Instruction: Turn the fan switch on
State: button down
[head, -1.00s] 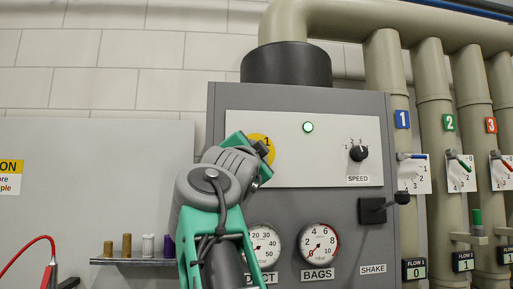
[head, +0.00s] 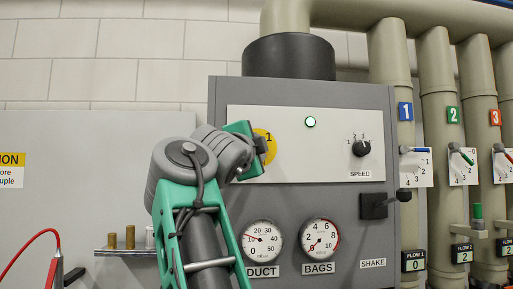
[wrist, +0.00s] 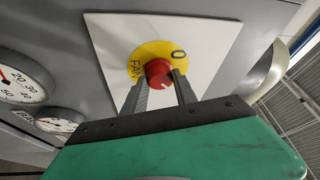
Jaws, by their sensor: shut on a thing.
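The fan switch is a red knob (wrist: 157,70) on a round yellow plate (wrist: 142,53) marked FAN and 0 in the wrist view. My gripper (wrist: 160,76) has its two fingers on either side of the knob, shut on it. In the head view the yellow plate (head: 270,138) shows partly, with a "1" on it. My gripper (head: 258,147) covers its left part and hides the knob there.
The white panel also carries a black SPEED knob (head: 361,148). Below are the DUCT gauge (head: 262,240), the BAGS gauge (head: 319,239) and a black SHAKE handle (head: 374,206). Pipes (head: 442,75) with levers stand at the right. A small shelf with cylinders (head: 130,238) is at lower left.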

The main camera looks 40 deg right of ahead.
jog(key=c, duration=1)
grip_release()
jog(key=shift+o, duration=0.2)
jog(key=b+v, duration=0.2)
jog(key=v, duration=0.5)
jog(key=shift+s+a, duration=0.25)
jog(key=shift+a, duration=0.1)
